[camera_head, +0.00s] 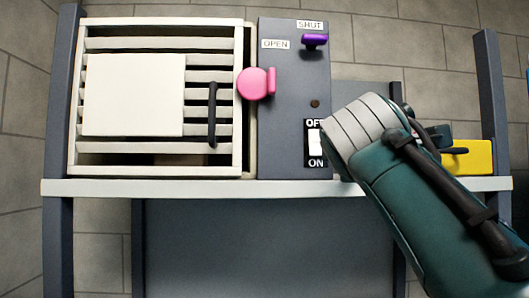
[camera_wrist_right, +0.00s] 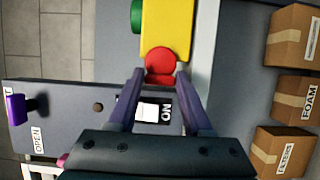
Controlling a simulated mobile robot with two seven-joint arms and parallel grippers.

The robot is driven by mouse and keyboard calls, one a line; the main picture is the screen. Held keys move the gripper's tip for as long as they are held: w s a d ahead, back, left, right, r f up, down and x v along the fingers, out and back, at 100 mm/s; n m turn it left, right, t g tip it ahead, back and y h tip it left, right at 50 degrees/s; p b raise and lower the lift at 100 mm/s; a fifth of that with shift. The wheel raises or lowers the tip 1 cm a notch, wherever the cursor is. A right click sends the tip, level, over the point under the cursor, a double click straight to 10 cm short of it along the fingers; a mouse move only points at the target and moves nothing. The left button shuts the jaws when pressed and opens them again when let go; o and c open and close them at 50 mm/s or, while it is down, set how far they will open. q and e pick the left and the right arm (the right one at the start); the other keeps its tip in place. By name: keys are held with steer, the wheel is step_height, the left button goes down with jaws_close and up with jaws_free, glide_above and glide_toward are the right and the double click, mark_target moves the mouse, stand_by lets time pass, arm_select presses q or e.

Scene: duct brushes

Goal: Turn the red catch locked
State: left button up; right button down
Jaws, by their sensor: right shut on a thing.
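The red catch (camera_wrist_right: 160,62) shows in the right wrist view as a round head with a flat tab, at the near edge of a yellow block (camera_wrist_right: 166,25). My right gripper (camera_wrist_right: 160,72) is shut on the catch, a finger on each side. In the head view my right arm hides the catch and the fingertips; part of the yellow block (camera_head: 468,157) shows beyond the arm. My left gripper is in neither view.
A pink catch (camera_head: 256,83) sits at the vent frame's (camera_head: 239,125) right edge. A purple knob (camera_head: 314,40) is near the SHUT label. A white switch (camera_head: 316,144) sits between OFF and ON. Cardboard boxes (camera_wrist_right: 297,38) lie at the wrist view's right.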

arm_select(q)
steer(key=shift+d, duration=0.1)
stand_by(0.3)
arm_select(e)
steer(key=shift+c, duration=1.6)
jaws_free()
